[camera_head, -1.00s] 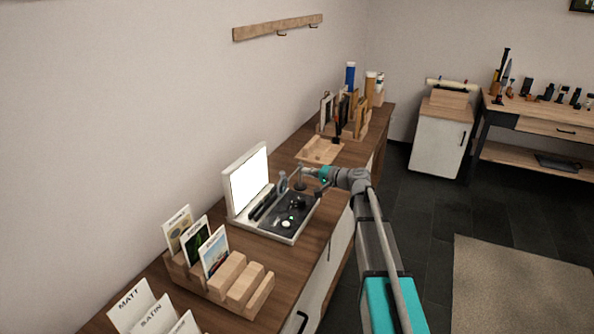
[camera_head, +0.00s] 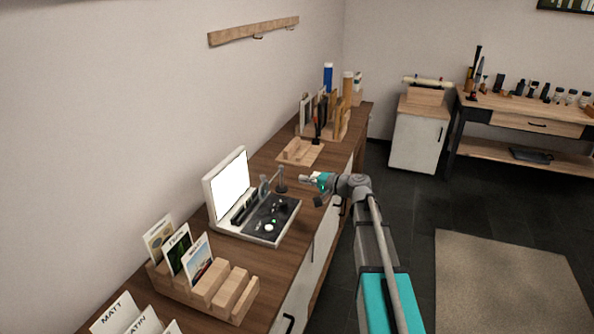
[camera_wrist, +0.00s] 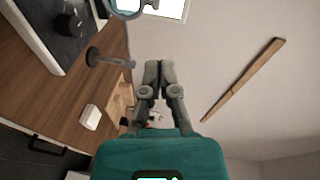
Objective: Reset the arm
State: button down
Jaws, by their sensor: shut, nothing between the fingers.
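My gripper (camera_head: 306,179) is at the end of my arm, raised near the front edge of the wooden counter (camera_head: 262,262), right of a white tray station (camera_head: 228,226). In the wrist view its two grey fingers (camera_wrist: 160,70) are together with nothing between them. The station has an upright bright panel (camera_head: 230,186) and a dark bed with small parts. A small stand with a round base (camera_head: 281,188) is at the tray's back right, apart from my gripper.
A wooden rack with cards (camera_head: 200,285) stands at the near end of the counter. A low wooden tray (camera_head: 300,152) and upright holders (camera_head: 325,120) are at the far end. A wall rail (camera_head: 255,31) hangs above. Open floor (camera_head: 410,215) lies to the right.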

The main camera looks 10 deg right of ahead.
jog(key=s+a+f+n+g+h+p, duration=0.2)
jog(key=s+a+f+g, duration=0.1)
jog(key=s, duration=0.4)
jog(key=s+a+f+n+g+h+p, duration=0.2)
jog(key=s+g+h+p, duration=0.1)
jog(key=s, duration=0.3)
jog(key=s+d+n+g+h+p, duration=0.1)
jog(key=s+d+g+h+p, duration=0.1)
jog(key=s, duration=0.5)
jog(key=s+d+f+n+g+h+p, duration=0.1)
jog(key=s+d+g+h+p, duration=0.1)
jog(key=s+h, duration=0.3)
jog(key=s+d, duration=0.1)
jog(key=s, duration=0.1)
jog(key=shift+s, duration=0.4)
dwell(0.9)
